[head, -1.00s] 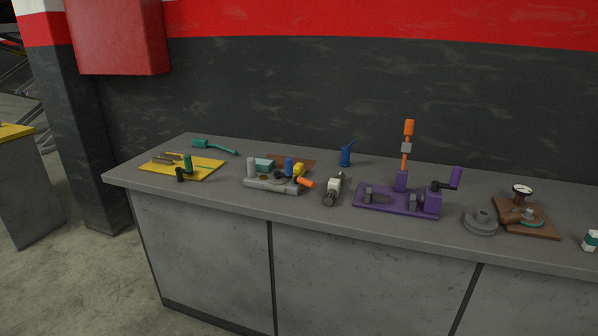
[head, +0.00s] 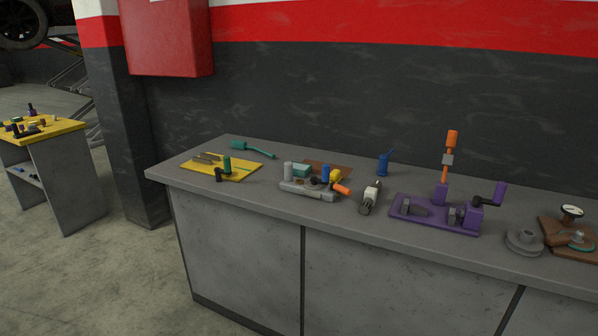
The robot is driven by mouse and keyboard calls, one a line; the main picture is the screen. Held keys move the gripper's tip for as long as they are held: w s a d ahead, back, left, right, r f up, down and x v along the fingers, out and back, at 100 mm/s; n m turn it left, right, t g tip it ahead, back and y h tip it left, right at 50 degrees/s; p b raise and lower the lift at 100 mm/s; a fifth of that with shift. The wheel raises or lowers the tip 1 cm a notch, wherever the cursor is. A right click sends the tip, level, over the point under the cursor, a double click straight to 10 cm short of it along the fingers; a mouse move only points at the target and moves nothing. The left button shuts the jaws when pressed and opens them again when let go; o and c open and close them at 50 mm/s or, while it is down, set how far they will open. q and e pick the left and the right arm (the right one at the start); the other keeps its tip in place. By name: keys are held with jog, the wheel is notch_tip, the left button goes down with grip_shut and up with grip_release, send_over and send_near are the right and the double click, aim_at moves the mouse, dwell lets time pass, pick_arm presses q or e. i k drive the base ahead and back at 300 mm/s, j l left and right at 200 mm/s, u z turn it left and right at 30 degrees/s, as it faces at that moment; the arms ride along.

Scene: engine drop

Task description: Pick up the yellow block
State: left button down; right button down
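A small yellow block (head: 336,175) sits on the grey workbench among a cluster of parts. It is just right of a blue cylinder (head: 325,173) and behind an orange-handled piece (head: 342,189). Its lower part is partly hidden by these parts. It lies by a brown board (head: 338,166); I cannot tell whether it rests on the board or on the grey fixture (head: 308,190). Neither of my grippers shows in the head view.
The grey workbench (head: 240,210) holds a yellow mat (head: 245,169) with tools, a white-and-dark tool (head: 370,197), a purple vise (head: 435,213) and a grey round part (head: 524,240). A yellow-topped cart (head: 68,130) stands at left. Floor in front is open.

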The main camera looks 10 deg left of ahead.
aim_at(335, 177)
jog(key=i+l, duration=0.1)
jog(key=i, duration=0.8)
